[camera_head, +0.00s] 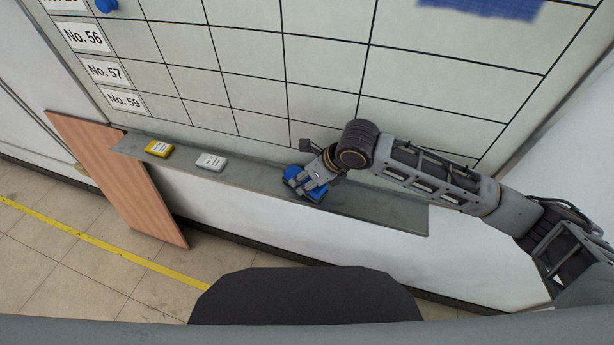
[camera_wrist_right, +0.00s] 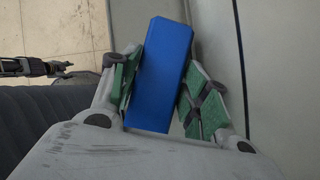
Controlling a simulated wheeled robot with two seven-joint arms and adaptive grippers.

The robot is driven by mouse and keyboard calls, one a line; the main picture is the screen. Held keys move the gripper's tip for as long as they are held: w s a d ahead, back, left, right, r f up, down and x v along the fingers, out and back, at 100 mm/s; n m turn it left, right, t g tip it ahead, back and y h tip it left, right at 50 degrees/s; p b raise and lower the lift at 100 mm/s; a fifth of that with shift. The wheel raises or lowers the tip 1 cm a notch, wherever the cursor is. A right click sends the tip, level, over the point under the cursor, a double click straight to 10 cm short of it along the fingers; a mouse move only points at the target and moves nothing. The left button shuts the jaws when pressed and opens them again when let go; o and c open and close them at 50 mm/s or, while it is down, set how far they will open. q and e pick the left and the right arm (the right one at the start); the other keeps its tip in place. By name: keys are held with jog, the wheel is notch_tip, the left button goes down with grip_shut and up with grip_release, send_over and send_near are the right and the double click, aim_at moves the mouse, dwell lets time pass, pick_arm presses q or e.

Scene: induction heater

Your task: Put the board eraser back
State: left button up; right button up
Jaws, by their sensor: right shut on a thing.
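The blue board eraser (camera_head: 314,192) is at the grey ledge (camera_head: 382,211) under the whiteboard (camera_head: 262,72), right of the ledge's middle. My right gripper (camera_head: 304,184) is shut on it. In the right wrist view the eraser (camera_wrist_right: 162,76) sits between the two green-padded fingers of the gripper (camera_wrist_right: 160,90). I cannot tell whether the eraser rests on the ledge or is just above it. My left gripper is not in view.
A yellow box-like item (camera_head: 159,148) and a white one (camera_head: 211,161) lie on the left part of the ledge. A wooden panel (camera_head: 120,180) leans below the ledge's left end. A blue magnet (camera_head: 106,5) is on the board. The ledge's right end is clear.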

jog(key=shift+f, duration=0.15)
jog(key=o, duration=0.6)
jog(key=shift+o, duration=0.2)
jog(key=shift+r, duration=0.55)
jog(key=v, duration=1.2)
jog(key=shift+s+f, duration=0.1)
jog(key=shift+f, duration=0.05)
